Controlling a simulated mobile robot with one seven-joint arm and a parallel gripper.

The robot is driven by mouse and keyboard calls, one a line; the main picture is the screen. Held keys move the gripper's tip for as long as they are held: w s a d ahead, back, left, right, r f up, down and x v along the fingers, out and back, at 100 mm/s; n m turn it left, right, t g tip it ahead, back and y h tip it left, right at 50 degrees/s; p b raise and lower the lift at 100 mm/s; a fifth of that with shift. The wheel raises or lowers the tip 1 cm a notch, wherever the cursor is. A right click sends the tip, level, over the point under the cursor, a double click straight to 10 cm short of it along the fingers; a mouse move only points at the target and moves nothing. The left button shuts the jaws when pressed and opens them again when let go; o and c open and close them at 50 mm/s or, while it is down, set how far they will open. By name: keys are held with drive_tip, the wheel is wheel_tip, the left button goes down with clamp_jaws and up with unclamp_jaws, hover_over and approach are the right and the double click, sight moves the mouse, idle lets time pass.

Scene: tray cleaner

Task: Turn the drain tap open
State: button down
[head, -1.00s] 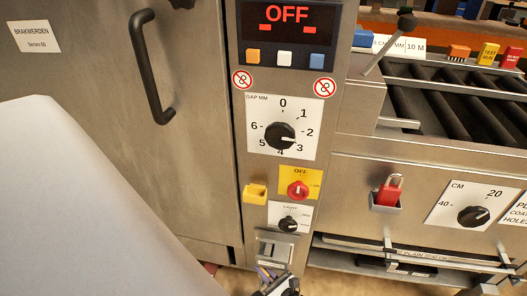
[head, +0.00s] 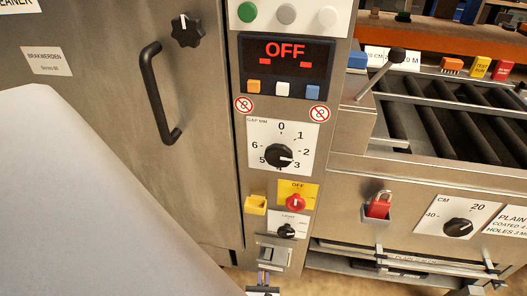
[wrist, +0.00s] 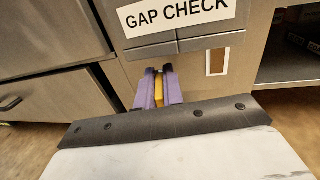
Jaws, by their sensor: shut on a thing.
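My gripper (wrist: 158,90) shows in the wrist view with two purple fingers, shut on a narrow yellow piece (wrist: 159,90) between them. The yellow piece looks like the drain tap's handle, but its shape is mostly hidden by the fingers. It is low on the steel front, below the GAP CHECK label (wrist: 178,14).
A control panel above carries a gap dial (head: 279,156), a red switch (head: 295,203), a light knob (head: 287,231) and a yellow holder (head: 255,205). A red padlock (head: 379,206) hangs to the right. Wooden floor shows beside the cabinet.

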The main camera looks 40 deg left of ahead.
drive_tip(key=shift+h, duration=0.3)
drive_tip(key=c, duration=1.5)
unclamp_jaws()
drive_tip(key=shift+d, duration=0.1)
